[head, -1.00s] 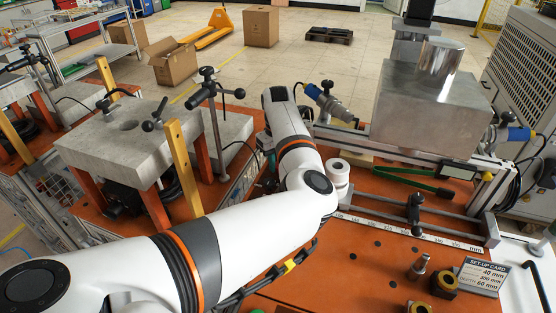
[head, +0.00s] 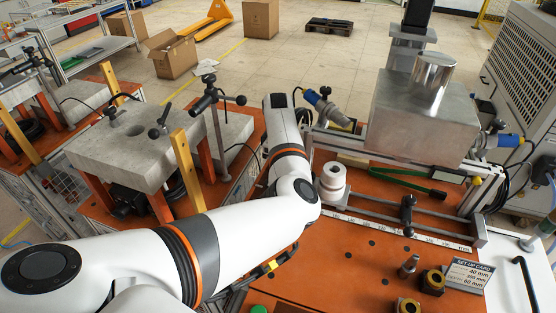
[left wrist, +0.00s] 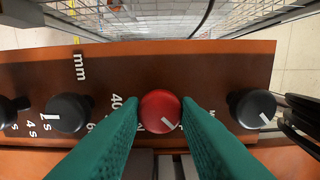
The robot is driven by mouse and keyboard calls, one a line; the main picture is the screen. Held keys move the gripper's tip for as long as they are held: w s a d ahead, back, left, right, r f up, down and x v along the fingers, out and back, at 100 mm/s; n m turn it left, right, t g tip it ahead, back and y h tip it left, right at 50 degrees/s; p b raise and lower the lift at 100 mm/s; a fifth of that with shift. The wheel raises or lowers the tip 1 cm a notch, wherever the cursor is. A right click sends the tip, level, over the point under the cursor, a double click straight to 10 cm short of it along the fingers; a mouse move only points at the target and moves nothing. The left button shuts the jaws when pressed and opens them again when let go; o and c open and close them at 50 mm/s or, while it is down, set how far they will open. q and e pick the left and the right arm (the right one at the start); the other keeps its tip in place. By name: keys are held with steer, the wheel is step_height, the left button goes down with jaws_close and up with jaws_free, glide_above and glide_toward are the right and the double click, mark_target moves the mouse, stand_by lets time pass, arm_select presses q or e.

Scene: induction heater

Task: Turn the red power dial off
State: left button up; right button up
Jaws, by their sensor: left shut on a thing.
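The red dial (left wrist: 160,111) is a round knob with a white pointer line slanting toward the lower right in the left wrist view. It sits on a brown panel (left wrist: 200,62) with white markings. My left gripper (left wrist: 161,105) has its green fingers on both sides of the dial, shut on it. The fingers hide part of the scale around the dial. In the head view my left arm reaches forward over the orange bench, and its fingers and the dial are hidden. My right gripper is in neither view.
Black knobs flank the dial, one on its left (left wrist: 68,113) and one on its right (left wrist: 256,110). In the head view a white spool-shaped part (head: 332,178) stands close right of my arm. A concrete-like block (head: 135,145) is to the left. A set-up card (head: 468,274) stands front right.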

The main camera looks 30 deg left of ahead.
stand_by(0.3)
arm_select(q)
steer(key=o, duration=1)
steer(key=shift+c, duration=0.2)
step_height(320, 180, up, 12)
steer(key=b, duration=0.2)
